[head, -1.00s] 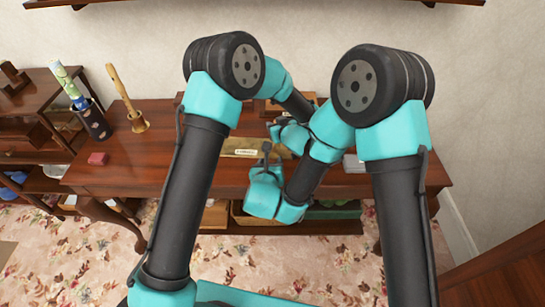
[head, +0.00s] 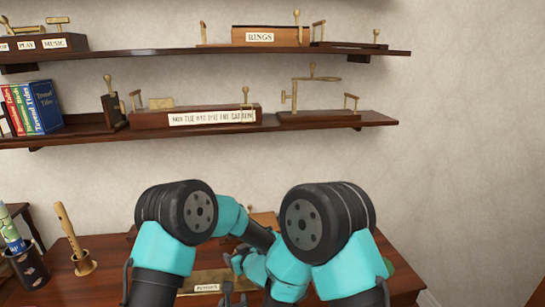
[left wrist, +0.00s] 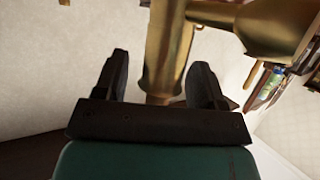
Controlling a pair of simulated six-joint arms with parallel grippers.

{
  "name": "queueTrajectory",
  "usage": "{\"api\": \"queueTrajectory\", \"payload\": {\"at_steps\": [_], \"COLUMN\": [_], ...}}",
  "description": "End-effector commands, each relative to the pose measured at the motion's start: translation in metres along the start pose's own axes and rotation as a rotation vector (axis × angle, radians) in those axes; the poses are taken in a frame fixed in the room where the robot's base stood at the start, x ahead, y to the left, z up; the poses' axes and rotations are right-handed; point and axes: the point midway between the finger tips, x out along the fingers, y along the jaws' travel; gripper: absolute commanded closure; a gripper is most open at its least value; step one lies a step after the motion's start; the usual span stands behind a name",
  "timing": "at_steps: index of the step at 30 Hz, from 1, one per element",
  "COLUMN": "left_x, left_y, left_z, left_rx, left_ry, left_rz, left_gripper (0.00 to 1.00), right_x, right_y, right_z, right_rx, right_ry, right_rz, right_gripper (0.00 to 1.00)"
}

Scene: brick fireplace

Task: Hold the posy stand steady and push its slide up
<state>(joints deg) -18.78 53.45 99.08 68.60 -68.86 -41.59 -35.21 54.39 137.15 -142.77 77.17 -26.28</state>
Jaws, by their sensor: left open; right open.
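In the head view, the posy stand shows as a brass base (head: 200,277) with a small white label on the table; most of its upper part is hidden by my arms. In the left wrist view, a brass post (left wrist: 166,55) stands between the two dark fingers of my left gripper (left wrist: 161,70), which is open. I cannot tell whether the fingers touch it. A wider brass piece (left wrist: 275,28) is beside the post. The slide cannot be made out.
A wooden flute on a stand (head: 75,243) and a dark cup with rolled papers (head: 28,268) stand at the left. Two wall shelves (head: 215,137) above hold brass devices, labelled wooden boxes and books (head: 40,105). Bare wall is at the right.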

Motion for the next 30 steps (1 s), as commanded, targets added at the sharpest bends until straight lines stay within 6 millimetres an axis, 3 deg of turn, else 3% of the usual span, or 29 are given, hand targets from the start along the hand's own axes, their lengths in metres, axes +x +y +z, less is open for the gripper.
{"api": "queueTrajectory", "payload": {"at_steps": [6, 11, 24, 30], "left_x": [-0.003, -0.017, -0.095, -0.117], "left_y": [0.0, 0.001, 0.0, 0.0], "left_z": [0.0, 0.0, -0.001, 0.0], "left_rx": [0.0, 0.0, 0.0, 0.001], "left_ry": [0.001, 0.0, 0.001, 0.0], "left_rz": [0.001, 0.002, 0.002, 0.001], "left_gripper": [0.36, 0.36, 0.36, 0.36], "right_x": [0.0, 0.0, 0.0, 0.0], "right_y": [0.0, 0.0, 0.0, 0.0], "right_z": [0.0, 0.0, 0.0, 0.0], "right_rx": [0.0, 0.0, 0.0, 0.0], "right_ry": [0.0, 0.0, 0.0, 0.0], "right_rz": [0.0, 0.0, 0.0, 0.0], "right_gripper": [0.5, 0.5, 0.5, 0.5]}}
